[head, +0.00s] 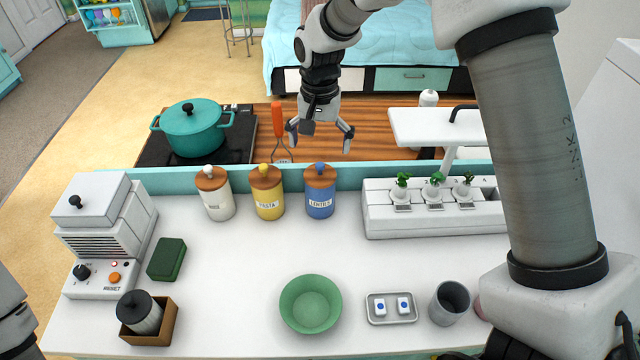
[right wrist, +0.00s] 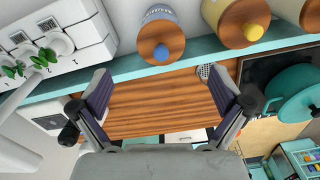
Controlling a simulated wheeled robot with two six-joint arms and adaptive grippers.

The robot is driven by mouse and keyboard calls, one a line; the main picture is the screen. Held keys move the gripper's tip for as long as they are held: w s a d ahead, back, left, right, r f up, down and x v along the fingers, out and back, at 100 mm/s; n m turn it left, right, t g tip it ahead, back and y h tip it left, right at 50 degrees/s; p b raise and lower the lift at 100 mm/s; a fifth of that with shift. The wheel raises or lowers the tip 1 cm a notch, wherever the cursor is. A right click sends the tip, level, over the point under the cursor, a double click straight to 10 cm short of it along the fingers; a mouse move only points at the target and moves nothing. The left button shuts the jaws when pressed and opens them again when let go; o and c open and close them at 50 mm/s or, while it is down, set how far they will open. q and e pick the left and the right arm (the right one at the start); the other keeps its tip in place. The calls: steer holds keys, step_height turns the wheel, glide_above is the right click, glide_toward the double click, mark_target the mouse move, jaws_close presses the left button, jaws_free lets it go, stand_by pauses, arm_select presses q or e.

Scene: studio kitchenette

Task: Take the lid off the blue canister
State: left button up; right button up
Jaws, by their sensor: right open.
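The blue canister (head: 320,202) stands upright on the white counter, at the right end of a row of three. Its wooden lid (head: 320,178) with a blue knob (head: 320,168) is on it. In the right wrist view the lid (right wrist: 160,42) and its blue knob (right wrist: 161,53) show at the top centre. My right gripper (head: 320,140) is open and empty, beyond the canister over the wooden surface, apart from the lid. Its two fingers also show in the right wrist view (right wrist: 163,100). My left gripper does not show; only part of my arm is at the lower left edge.
Yellow (head: 268,202) and white (head: 216,204) canisters stand left of the blue one. A white planter (head: 380,218) is to its right. A teal ledge (head: 344,178) runs behind. The counter in front holds a green bowl (head: 310,304).

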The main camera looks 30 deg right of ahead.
mark_target(320, 165)
steer(key=f, duration=0.2)
steer(key=f+p, duration=0.1)
steer(key=shift+w+d+f, duration=0.15)
steer(key=shift+w+f, duration=0.05)
steer(key=shift+w, duration=0.1)
steer(key=shift+s+f, duration=0.1)
steer(key=shift+f, duration=0.25)
step_height(320, 165, down, 4)
steer(key=shift+d+f+p, duration=0.1)
steer(key=shift+p, duration=0.75)
steer(key=shift+w+f, duration=0.2)
steer(key=shift+w, duration=0.05)
steer(key=shift+s+r, duration=0.15)
steer(key=c, duration=1.1)
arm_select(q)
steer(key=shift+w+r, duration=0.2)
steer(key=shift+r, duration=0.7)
